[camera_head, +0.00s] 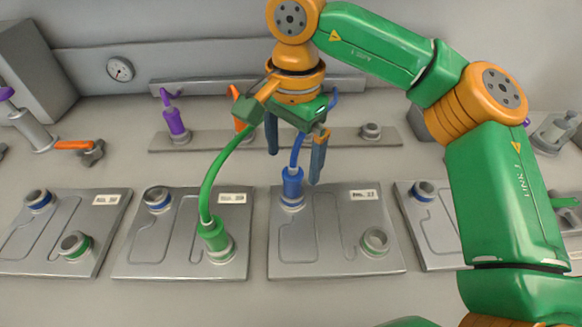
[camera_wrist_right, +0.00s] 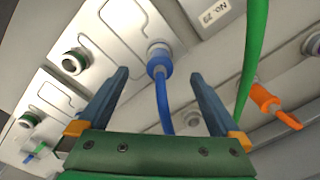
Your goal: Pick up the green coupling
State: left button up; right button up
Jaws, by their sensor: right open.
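The green coupling (camera_head: 214,237) sits upright on the front-right port of the second plate from the left. Its green hose (camera_head: 214,172) arcs up toward my right gripper; the hose also shows in the right wrist view (camera_wrist_right: 254,55), but the coupling does not. My right gripper (camera_head: 294,166) is open, its fingers pointing down, behind and to the right of the green coupling. In the right wrist view, a blue coupling (camera_wrist_right: 158,62) and its hose show beyond and between the open fingers (camera_wrist_right: 160,78). I see nothing held. My left gripper is out of view.
The blue coupling (camera_head: 292,187) stands on the third plate (camera_head: 318,255), close to my right gripper. Purple (camera_head: 175,120) and orange (camera_head: 242,124) couplings stand on the back rail (camera_head: 340,138). An orange handle (camera_head: 73,145) is at left. The front counter strip is clear.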

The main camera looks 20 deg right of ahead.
aim_at(213, 233)
jog(key=k+j, duration=0.2)
jog(key=k, duration=0.3)
jog(key=k+j, duration=0.2)
jog(key=k, duration=0.25)
jog(key=k+j, duration=0.25)
jog(key=k, duration=0.25)
